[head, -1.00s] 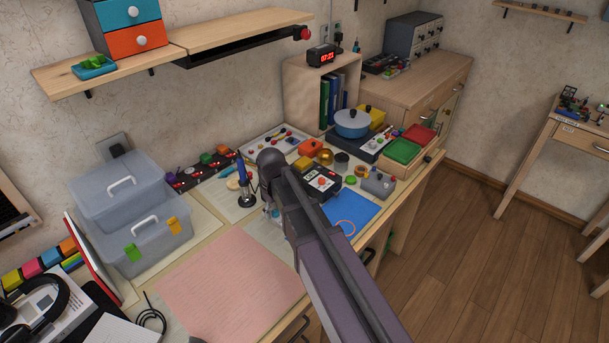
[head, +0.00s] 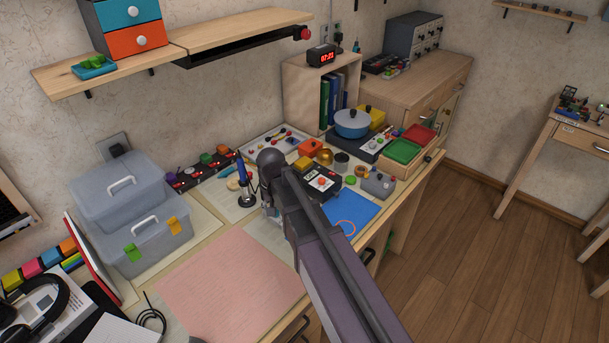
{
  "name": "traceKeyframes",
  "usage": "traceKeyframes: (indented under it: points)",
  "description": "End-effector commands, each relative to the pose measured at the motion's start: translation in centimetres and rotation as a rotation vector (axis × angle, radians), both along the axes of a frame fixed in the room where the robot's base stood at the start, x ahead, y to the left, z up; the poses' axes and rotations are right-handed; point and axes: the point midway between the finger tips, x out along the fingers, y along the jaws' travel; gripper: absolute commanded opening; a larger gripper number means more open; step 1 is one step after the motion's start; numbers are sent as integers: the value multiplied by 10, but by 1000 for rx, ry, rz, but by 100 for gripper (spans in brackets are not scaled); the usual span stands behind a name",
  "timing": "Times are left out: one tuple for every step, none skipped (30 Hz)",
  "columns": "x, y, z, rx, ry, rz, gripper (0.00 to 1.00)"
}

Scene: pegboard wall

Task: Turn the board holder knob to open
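My arm reaches from the lower right over the desk, and its dark rounded wrist covers the middle of the work area. A small part of my gripper (head: 270,211) shows below the wrist. Its fingertips are hidden, so I cannot see whether it is open or holds anything. I cannot make out the board holder or its knob; my arm and wrist may be hiding them.
A blue soldering iron (head: 242,178) stands upright just left of my wrist. A black box with a red button (head: 321,182) and a blue mat (head: 352,212) are to its right. A pink sheet (head: 230,284) lies flat in front. Grey bins (head: 140,232) stand left.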

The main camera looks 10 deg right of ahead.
Motion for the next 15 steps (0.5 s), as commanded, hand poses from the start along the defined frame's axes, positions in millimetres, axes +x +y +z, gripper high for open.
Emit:
traceKeyframes:
  points:
    - [0,0,0,0,0,-31,67]
    - [0,0,0,0,0,-50,67]
    - [0,0,0,0,0,-76,67]
    - [0,0,0,0,0,-96,67]
    - [0,0,0,0,0,-116,67]
    - [0,0,0,0,0,-141,67]
    - [0,0,0,0,0,-160,67]
    - [0,0,0,0,0,-181,67]
    - [0,0,0,0,0,-206,67]
    - [0,0,0,0,0,-225,67]
    - [0,0,0,0,0,-246,67]
    - [0,0,0,0,0,-272,67]
    - [0,0,0,0,0,-290,67]
    - [0,0,0,0,0,-311,67]
    - [0,0,0,0,0,-337,67]
